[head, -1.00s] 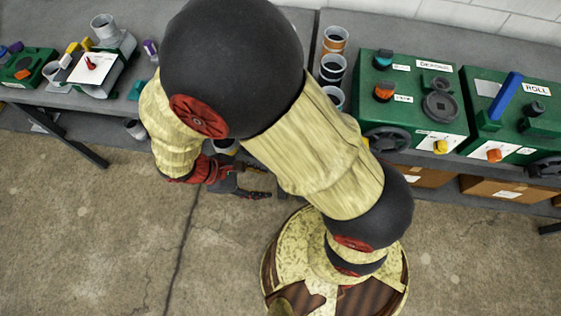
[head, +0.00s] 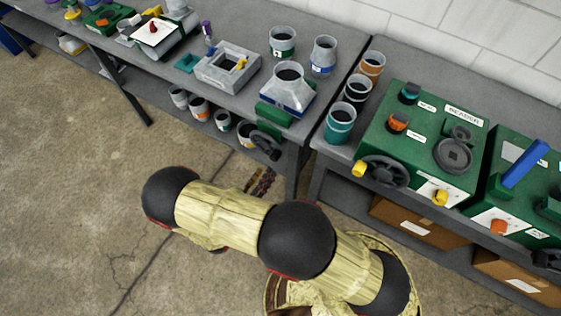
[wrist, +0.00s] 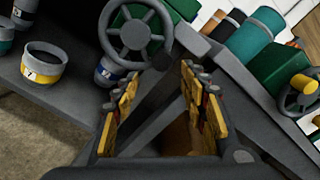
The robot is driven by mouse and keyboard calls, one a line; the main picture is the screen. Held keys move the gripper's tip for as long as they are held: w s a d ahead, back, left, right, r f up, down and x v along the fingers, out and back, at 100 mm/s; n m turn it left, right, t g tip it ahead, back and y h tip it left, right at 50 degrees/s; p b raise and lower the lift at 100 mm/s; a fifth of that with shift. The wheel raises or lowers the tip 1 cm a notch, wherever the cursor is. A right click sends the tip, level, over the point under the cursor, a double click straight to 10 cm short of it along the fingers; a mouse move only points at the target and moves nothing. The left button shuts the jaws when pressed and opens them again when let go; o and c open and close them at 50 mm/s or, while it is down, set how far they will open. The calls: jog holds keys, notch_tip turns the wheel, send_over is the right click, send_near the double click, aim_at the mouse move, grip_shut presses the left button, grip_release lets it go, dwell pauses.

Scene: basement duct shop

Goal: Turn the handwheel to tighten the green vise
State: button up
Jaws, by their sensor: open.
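The green vise (head: 275,114) is at the front edge of the left bench, near its right end. Its dark grey handwheel (head: 266,146) hangs at the front, with a knob on the rim. In the wrist view the spoked handwheel (wrist: 138,33) is at the top, beyond my fingertips, with part of the vise's green body (wrist: 184,8) beside it. My gripper (wrist: 158,76) is open and empty, its yellow-padded fingers apart and short of the wheel. In the head view my gripper (head: 260,181) is partly hidden by my arm, below the handwheel.
Several cups stand on the lower shelf, including a grey one with a yellow band (wrist: 43,65). A grey hopper (head: 288,88) stands behind the vise. A green machine (head: 420,145) with another handwheel (head: 384,172) is on the right bench. Bench legs (head: 297,170) stand near my gripper.

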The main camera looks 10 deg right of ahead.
aim_at(273, 159)
jog(key=shift+n, duration=0.4)
jog(key=x, duration=0.5)
jog(key=b+x, duration=0.1)
jog(key=x, duration=0.2)
jog(key=shift+a+r, duration=0.1)
jog(key=shift+r, duration=0.25)
jog(key=shift+c, duration=0.5)
grip_shut()
